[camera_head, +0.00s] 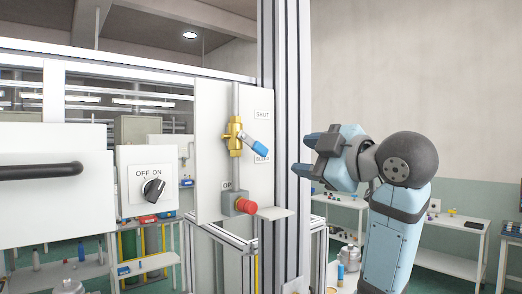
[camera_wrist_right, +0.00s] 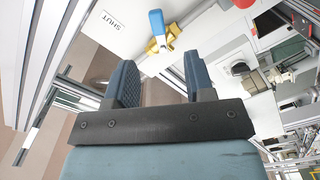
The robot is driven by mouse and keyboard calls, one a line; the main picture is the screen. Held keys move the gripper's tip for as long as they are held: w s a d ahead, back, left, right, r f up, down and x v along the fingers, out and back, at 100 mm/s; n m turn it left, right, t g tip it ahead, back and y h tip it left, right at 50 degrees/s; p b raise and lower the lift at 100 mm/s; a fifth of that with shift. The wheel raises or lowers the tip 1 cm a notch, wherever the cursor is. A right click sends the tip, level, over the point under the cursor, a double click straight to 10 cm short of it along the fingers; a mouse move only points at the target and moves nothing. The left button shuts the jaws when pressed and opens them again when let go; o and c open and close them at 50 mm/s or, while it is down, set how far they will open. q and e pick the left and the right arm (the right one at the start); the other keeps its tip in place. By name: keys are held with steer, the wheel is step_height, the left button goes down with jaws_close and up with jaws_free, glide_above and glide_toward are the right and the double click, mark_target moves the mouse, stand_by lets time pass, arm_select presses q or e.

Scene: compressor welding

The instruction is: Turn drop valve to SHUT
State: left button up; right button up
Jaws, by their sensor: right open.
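The drop valve (camera_head: 233,137) is a brass fitting on a vertical grey pipe in front of a white panel. Its blue handle (camera_head: 257,146) slants down to the right, its end beside the partly covered BLEED label (camera_head: 261,159). The SHUT label (camera_head: 263,114) is above the handle. My right gripper (camera_head: 308,155) is open and empty, to the right of the handle and apart from it. In the right wrist view the brass valve (camera_wrist_right: 161,43), blue handle (camera_wrist_right: 156,22) and SHUT label (camera_wrist_right: 112,23) lie beyond the open fingers (camera_wrist_right: 160,80). My left gripper is not in view.
A vertical metal post (camera_head: 292,90) stands just right of the panel. An OFF/ON switch (camera_head: 153,188) is at left. Benches stand behind my right arm.

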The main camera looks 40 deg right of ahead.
mark_target(263, 149)
steer(key=w+p, duration=0.1)
steer(key=w, duration=0.3)
steer(key=w+a+p, duration=0.1)
steer(key=w, duration=0.3)
steer(key=w+r+p, duration=0.1)
steer(key=w, duration=0.3)
steer(key=shift+w+a, duration=0.1)
steer(key=shift+a, duration=0.05)
steer(key=shift+w+f+p, duration=0.1)
steer(key=shift+w+p, duration=0.25)
steer(key=shift+w, duration=0.2)
steer(key=shift+c, duration=1.1)
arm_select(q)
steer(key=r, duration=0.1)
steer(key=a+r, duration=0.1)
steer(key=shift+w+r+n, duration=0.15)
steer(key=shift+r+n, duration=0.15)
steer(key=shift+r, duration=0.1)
arm_select(e)
jaws_close()
